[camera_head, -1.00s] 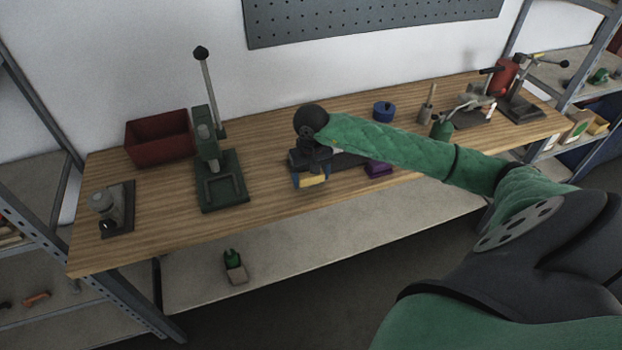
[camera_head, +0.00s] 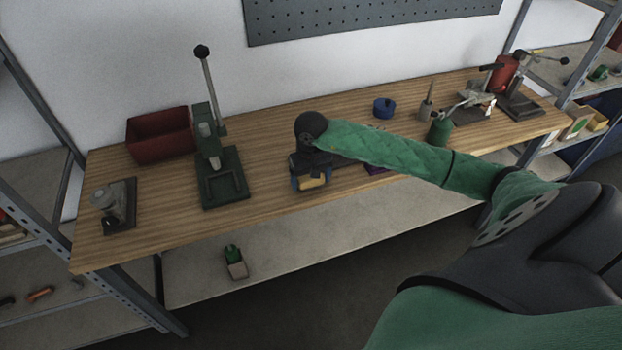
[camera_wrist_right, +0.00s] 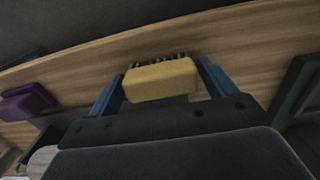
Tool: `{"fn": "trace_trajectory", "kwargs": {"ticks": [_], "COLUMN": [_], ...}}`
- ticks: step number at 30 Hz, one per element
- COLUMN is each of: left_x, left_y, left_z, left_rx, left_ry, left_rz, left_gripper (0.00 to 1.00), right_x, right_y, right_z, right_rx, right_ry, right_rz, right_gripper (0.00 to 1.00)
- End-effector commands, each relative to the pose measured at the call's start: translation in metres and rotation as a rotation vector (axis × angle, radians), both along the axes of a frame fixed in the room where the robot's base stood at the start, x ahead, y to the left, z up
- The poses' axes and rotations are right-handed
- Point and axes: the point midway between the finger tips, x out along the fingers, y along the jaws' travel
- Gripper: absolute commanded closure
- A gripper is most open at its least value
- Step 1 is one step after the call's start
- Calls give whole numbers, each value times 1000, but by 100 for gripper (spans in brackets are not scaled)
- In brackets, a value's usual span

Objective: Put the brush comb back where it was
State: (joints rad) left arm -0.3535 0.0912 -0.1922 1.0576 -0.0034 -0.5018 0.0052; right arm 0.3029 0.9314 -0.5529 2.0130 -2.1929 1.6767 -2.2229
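The brush comb is a yellow block with a row of dark teeth, seen in the right wrist view (camera_wrist_right: 160,81) and in the head view (camera_head: 313,181). My right gripper (camera_head: 311,182) is over the middle of the bench near its front edge. Its two blue fingers, also clear in the right wrist view (camera_wrist_right: 162,80), lie close against both ends of the block and appear shut on it. The teeth point away from the palm. I cannot tell whether the comb touches the bench top. My left gripper is in neither view.
The wooden bench (camera_head: 270,150) carries a green lever press (camera_head: 222,185), a red bin (camera_head: 160,137), a grey device (camera_head: 112,207), a blue round container (camera_head: 383,107) and a green can (camera_head: 439,131). A purple block (camera_wrist_right: 28,101) is partly hidden by my arm in the head view. Bare wood lies left of my gripper.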

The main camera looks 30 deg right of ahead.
Motion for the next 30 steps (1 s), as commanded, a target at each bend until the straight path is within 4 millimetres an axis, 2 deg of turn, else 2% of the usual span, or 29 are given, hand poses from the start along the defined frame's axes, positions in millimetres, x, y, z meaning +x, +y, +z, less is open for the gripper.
{"fn": "trace_trajectory", "kwargs": {"ticks": [15,21,26,30], "left_x": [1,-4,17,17], "left_y": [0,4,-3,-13], "left_z": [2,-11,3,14], "left_rx": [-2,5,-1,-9], "left_ry": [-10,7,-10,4], "left_rz": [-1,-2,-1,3], "left_gripper": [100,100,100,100], "right_x": [0,1,1,1], "right_y": [0,0,0,-1], "right_z": [3,8,19,32], "right_rx": [0,1,-1,-1], "right_ry": [0,-2,-3,-4], "right_rz": [0,0,1,0], "right_gripper": [6,6,6,6]}}
